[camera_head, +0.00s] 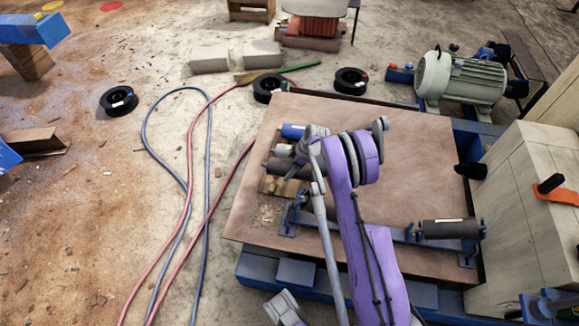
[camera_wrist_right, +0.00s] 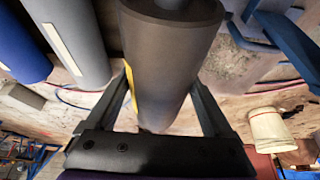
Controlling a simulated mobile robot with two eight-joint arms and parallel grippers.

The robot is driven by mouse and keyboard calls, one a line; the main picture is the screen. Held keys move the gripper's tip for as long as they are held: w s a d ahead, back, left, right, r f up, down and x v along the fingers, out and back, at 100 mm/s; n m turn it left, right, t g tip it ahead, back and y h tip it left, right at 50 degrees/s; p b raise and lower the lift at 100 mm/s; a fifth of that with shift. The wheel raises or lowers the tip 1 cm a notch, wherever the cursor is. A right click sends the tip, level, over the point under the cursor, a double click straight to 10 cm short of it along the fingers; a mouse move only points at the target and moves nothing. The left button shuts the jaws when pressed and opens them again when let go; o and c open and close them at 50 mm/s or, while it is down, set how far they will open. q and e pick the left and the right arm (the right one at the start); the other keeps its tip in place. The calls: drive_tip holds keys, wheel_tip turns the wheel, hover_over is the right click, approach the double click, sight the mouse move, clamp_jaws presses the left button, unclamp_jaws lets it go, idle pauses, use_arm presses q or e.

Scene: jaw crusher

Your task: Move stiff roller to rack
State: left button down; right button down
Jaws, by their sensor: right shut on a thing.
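A dark grey roller with a yellow strip lies between the fingers of my right gripper (camera_wrist_right: 165,112) in the wrist view. The gripper is shut on this dark roller (camera_wrist_right: 170,60). In the head view my right gripper (camera_head: 301,158) is over the left part of the table, and the dark roller (camera_head: 284,168) shows partly beside it. A grey roller with a white label (camera_wrist_right: 68,38) and a blue roller (camera_wrist_right: 20,45) lie beside it. A blue rack (camera_head: 398,235) with brackets runs along the table's front. Another dark roller (camera_head: 450,229) sits at its right end. My arm hides part of the rack.
The brown table top (camera_head: 420,160) is clear at centre and right. A wooden block (camera_head: 283,187) lies near the rollers. A motor (camera_head: 460,80) stands behind, and a pale wooden crate (camera_head: 525,210) at the right. Cables (camera_head: 190,180) cross the floor at left.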

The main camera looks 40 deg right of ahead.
drive_tip(key=shift+f+b, duration=0.9)
drive_tip(key=shift+f, duration=0.75)
drive_tip(key=shift+f, duration=0.1)
idle(0.6)
drive_tip(key=shift+f+b, duration=1.15)
drive_tip(key=shift+f, duration=0.3)
unclamp_jaws()
drive_tip(key=p+v, duration=0.3)
drive_tip(key=v, duration=0.8)
